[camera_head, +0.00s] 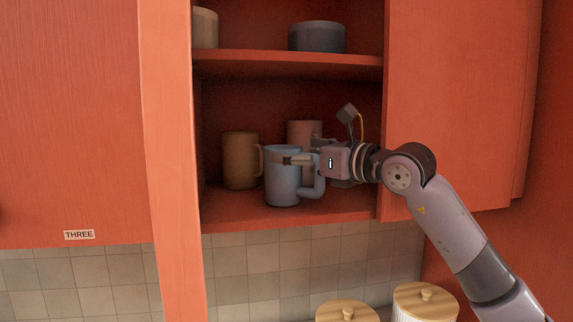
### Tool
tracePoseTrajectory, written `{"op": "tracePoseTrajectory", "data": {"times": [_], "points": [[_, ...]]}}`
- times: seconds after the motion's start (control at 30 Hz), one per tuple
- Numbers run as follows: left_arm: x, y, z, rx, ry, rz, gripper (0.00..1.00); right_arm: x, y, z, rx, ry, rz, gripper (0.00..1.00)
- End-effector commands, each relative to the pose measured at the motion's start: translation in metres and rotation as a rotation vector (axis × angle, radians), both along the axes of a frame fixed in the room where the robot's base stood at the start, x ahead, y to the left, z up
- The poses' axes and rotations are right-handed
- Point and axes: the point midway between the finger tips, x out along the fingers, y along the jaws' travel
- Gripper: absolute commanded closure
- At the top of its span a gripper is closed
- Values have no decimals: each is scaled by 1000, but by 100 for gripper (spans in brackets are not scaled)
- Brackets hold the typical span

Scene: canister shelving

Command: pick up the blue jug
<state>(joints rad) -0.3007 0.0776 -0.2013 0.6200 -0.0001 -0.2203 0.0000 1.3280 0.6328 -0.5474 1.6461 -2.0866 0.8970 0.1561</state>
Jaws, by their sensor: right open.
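The blue jug (281,183) stands upright on the lower shelf of the open cabinet, near its front edge. Its thick handle is on the right side. My right gripper (290,160) reaches in from the right at the jug's upper part, in front of or around its handle side. The jaws are open; whether they touch the jug cannot be told. The left gripper is not in view.
A brown mug (238,161) stands left of the jug, and a pinkish canister (300,132) stands behind it. The upper shelf (270,60) holds a dark pot (316,37) and a beige canister (205,28). Wooden-lidded jars (425,301) stand below.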

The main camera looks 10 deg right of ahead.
Motion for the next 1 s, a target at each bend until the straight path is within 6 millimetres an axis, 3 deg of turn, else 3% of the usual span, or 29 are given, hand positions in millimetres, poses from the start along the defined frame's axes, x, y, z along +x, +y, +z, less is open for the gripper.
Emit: {"op": "tracePoseTrajectory", "data": {"times": [0.1, 0.43, 1.0], "points": [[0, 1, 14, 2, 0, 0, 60, 13, 9, 4, 0, 1, 1, 9], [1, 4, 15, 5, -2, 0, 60, 19, 12, 0, 0, 0, -1, 9], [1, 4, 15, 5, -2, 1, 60, 18, 12, 0, 0, 0, 0, 47]]}}
